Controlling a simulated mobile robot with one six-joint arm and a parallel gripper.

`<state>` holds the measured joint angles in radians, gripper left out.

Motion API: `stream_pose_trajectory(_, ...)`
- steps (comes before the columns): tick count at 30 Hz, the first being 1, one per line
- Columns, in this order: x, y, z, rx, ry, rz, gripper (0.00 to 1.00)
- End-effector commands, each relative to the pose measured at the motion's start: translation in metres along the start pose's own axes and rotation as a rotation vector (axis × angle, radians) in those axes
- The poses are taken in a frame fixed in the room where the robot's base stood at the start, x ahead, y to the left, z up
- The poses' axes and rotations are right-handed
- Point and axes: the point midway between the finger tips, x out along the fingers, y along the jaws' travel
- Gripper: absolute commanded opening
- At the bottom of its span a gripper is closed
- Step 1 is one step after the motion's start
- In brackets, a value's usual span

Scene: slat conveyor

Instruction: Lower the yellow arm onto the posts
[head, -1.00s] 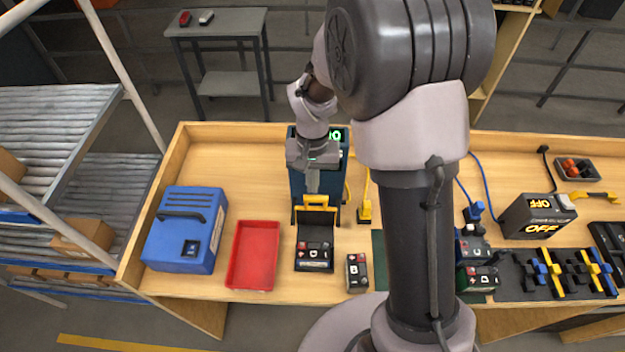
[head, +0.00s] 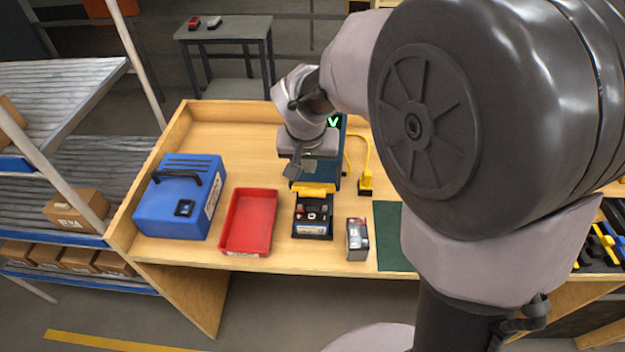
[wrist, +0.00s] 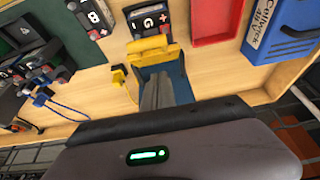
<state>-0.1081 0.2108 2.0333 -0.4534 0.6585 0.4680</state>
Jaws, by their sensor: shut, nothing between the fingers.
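The yellow arm (head: 313,189) belongs to a dark blue tester (head: 340,150) with a small green-lit display. It lies low, right at the back edge of the battery (head: 312,229) in the tester's black cradle. It also shows in the wrist view (wrist: 148,50), against the edge of the battery marked G (wrist: 150,20). I cannot tell whether it touches the battery posts. My gripper (head: 295,172) is shut and empty, just behind and above the yellow arm. In the wrist view, its closed fingers (wrist: 157,82) point at the arm. My gripper and wrist hide part of the tester.
A red tray (head: 249,222) and a blue case (head: 181,197) stand left of the tester. Another battery (head: 357,240) stands to the right, beside a green mat (head: 391,237). A yellow plug (head: 365,181) with a cable is behind it. My arm hides the bench's right side.

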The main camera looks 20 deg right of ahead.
Motion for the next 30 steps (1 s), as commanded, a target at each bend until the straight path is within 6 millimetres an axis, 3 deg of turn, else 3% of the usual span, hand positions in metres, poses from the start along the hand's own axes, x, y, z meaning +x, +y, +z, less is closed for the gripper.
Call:
stream_pose_trajectory(1, 0.009, -0.001, 0.007, 0.000, 0.001, -0.001, 0.00)
stream_pose_trajectory(11, 0.017, -0.001, 0.048, -0.002, -0.001, 0.000, 0.00)
stream_pose_trajectory(21, 0.041, -0.001, 0.091, -0.001, -0.003, 0.000, 0.00)
stream_pose_trajectory(30, 0.065, 0.000, 0.116, -0.001, -0.003, 0.000, 0.00)
